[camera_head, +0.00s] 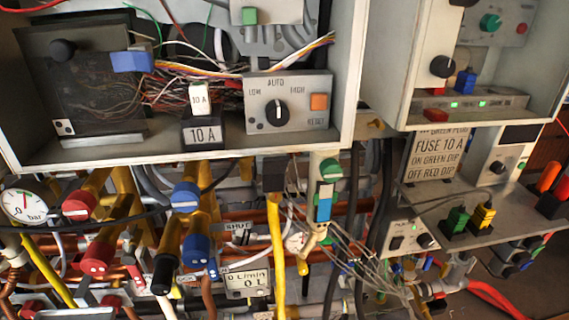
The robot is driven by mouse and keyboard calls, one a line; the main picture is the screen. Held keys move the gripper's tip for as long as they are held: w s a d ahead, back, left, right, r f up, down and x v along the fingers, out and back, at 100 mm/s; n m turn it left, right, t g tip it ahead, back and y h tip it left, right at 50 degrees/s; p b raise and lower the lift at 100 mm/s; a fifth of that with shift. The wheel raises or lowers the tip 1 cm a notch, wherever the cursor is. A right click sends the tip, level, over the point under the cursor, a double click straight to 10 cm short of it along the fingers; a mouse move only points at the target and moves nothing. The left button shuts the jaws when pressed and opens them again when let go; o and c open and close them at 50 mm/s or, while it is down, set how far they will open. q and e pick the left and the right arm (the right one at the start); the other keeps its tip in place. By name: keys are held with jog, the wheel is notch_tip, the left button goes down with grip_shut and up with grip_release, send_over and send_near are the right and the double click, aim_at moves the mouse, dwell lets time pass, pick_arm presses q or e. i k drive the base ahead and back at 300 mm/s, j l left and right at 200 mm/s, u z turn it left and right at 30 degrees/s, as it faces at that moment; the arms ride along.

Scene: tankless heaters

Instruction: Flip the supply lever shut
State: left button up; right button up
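A small plate lettered SHUT (237,228) sits among the pipes below the left cabinet. A black-gripped handle (163,274) hangs downward to its lower left, beside blue and red valve knobs; it may be the supply lever, but I cannot tell for certain. A yellow upright bar or pipe (277,250) stands right of the plate. A flow display reading 0 L (247,282) is just below the plate. Neither of my grippers can be made out in the head view.
The open left cabinet (180,160) overhangs the pipes, with a dial panel (288,101) inside. Loose grey wires (365,262) and a blue-and-white upright part (324,202) crowd the middle. A pressure gauge (25,206) is at left. A shelf with switches (475,215) projects at right.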

aim_at(426, 267)
jog(key=z, duration=1.25)
